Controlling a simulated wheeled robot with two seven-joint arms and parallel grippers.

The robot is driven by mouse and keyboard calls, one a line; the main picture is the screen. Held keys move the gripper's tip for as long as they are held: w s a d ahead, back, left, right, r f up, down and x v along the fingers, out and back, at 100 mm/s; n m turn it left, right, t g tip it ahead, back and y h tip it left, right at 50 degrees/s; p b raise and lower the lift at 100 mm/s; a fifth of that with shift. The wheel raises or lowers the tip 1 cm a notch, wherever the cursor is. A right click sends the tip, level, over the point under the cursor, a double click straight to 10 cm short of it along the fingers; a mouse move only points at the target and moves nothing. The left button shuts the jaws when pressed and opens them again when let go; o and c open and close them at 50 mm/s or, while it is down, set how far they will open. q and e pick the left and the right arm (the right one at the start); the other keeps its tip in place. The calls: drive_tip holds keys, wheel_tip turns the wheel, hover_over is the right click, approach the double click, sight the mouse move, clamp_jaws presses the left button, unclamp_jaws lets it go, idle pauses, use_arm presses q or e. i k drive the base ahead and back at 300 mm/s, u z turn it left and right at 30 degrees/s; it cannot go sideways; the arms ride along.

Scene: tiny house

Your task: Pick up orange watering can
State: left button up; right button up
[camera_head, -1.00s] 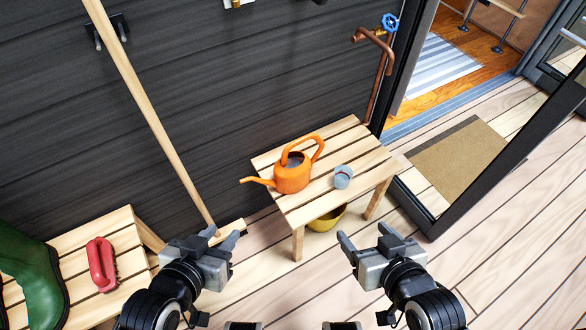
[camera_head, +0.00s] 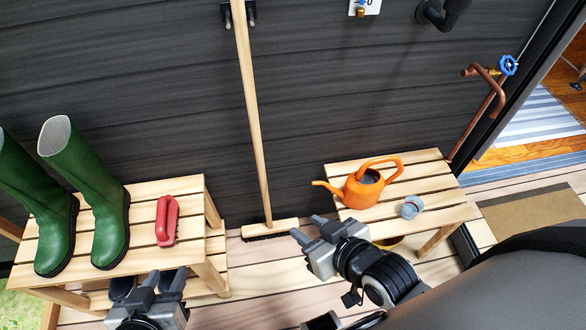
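The orange watering can (camera_head: 363,191) stands upright on a slatted wooden table (camera_head: 433,183) against the dark wall. Its spout points left and its handle loops over the top right. My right gripper (camera_head: 306,229) is open and empty, in front of the table's left front corner and apart from the can. My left gripper (camera_head: 162,279) is open and empty at the bottom left, near the front of the boot bench, far from the can.
A small blue-grey cup (camera_head: 412,207) stands right of the can. A broom (camera_head: 253,120) leans on the wall left of the table. The bench (camera_head: 196,203) holds green boots (camera_head: 88,190) and a red brush (camera_head: 167,221). A copper pipe (camera_head: 491,98) rises at the right.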

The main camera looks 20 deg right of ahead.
sight(363, 189)
drive_tip(key=u, duration=1.8)
drive_tip(key=k, duration=1.8)
drive_tip(key=z, duration=2.15)
drive_tip(key=i, duration=1)
